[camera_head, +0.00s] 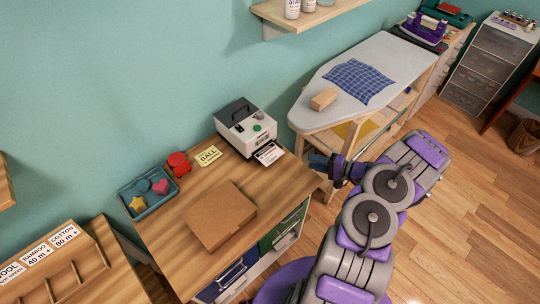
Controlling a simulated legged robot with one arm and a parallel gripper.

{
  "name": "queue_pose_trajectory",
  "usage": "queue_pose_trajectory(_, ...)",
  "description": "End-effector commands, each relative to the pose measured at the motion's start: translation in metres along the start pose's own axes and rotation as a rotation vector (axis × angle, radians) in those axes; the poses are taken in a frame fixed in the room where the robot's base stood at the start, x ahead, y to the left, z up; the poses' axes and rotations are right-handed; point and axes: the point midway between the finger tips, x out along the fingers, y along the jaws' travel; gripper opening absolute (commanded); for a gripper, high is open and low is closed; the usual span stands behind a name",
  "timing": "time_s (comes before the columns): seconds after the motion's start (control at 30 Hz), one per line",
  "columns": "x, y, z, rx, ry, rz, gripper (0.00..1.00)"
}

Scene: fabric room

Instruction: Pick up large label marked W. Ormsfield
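A white label with dark print (269,154) sticks out of the front of a label printer (246,127) at the back right of the wooden desk (280,188). Its words are too small to read, so I cannot tell whether it says W. Ormsfield. A smaller yellow label (208,156) lies on the desk left of the printer and seems to read "BALL". My gripper (316,163) is just right of the desk's right edge, to the right of the white label and apart from it. Its fingers are small and dark, and their opening is unclear. I see nothing held.
A brown box or board (220,215) lies mid-desk. A blue tray (129,193) with coloured shapes and a red object (179,164) are at the desk's left. An ironing board (385,60) with a wooden block (324,98) stands behind my gripper. Open floor lies to the right.

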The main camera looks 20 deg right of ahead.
Motion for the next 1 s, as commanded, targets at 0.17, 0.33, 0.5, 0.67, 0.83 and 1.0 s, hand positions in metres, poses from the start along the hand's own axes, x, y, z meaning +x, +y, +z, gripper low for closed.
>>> queue_pose_trajectory(0.17,0.036,0.001,0.001,0.000,-0.004,0.001,0.33)
queue_pose_trajectory(0.33,0.058,0.001,0.001,0.001,-0.003,0.001,0.33)
queue_pose_trajectory(0.5,0.065,0.001,0.000,0.001,-0.002,0.001,0.33)
queue_pose_trajectory(0.67,0.082,0.002,-0.001,0.001,-0.003,0.001,0.33)
queue_pose_trajectory(0.83,0.104,0.002,-0.002,0.000,-0.004,0.002,0.33)
queue_pose_trajectory(1.0,0.115,0.001,-0.002,0.000,-0.002,0.001,0.33)
